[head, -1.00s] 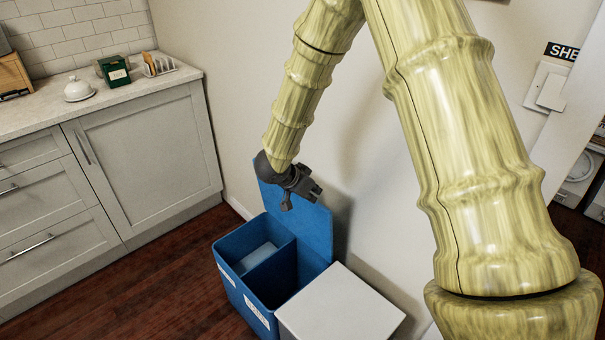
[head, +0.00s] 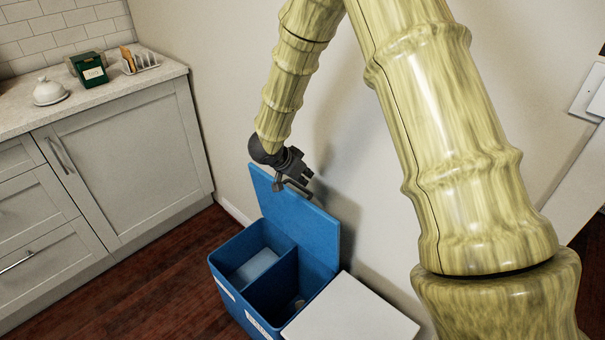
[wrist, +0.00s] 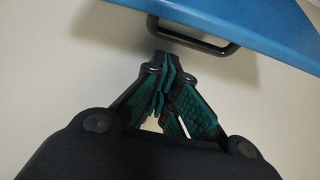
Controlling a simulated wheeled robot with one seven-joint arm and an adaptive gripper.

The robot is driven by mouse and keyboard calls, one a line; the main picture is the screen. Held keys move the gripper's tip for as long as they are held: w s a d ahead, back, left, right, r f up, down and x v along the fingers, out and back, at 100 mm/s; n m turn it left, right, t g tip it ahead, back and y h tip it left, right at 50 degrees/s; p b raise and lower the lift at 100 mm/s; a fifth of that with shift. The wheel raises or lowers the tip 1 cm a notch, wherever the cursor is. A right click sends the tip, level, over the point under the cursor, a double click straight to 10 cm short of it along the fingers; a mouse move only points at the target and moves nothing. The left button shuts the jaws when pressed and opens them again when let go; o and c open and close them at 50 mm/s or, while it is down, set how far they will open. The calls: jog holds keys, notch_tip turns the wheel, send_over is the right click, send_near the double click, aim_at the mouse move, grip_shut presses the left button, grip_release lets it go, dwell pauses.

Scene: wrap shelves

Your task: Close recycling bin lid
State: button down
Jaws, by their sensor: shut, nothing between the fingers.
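The blue recycling bin (head: 228,282) stands on the floor against the wall. Its blue lid (head: 312,236) is open and stands upright at the back. Inside, a divider separates two compartments, and a small pale thing lies in the right one. My gripper (head: 301,183) is by the top edge of the lid. It also shows in the wrist view (wrist: 168,75), shut and empty, its fingertips just short of a dark handle (wrist: 200,45) on the lid (wrist: 255,22). I cannot tell whether the fingers touch the lid.
A white-topped box or bin (head: 350,312) stands right of the blue bin. Grey cabinets (head: 125,155) stand at the left. Their worktop (head: 110,90) carries a green box (head: 90,68), a white dish (head: 48,92) and a rack (head: 138,60). The wall is close behind the lid.

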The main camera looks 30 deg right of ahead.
jog(key=x, duration=0.5)
jog(key=shift+s+d, duration=0.1)
jog(key=shift+d, duration=0.05)
jog(key=shift+s, duration=0.1)
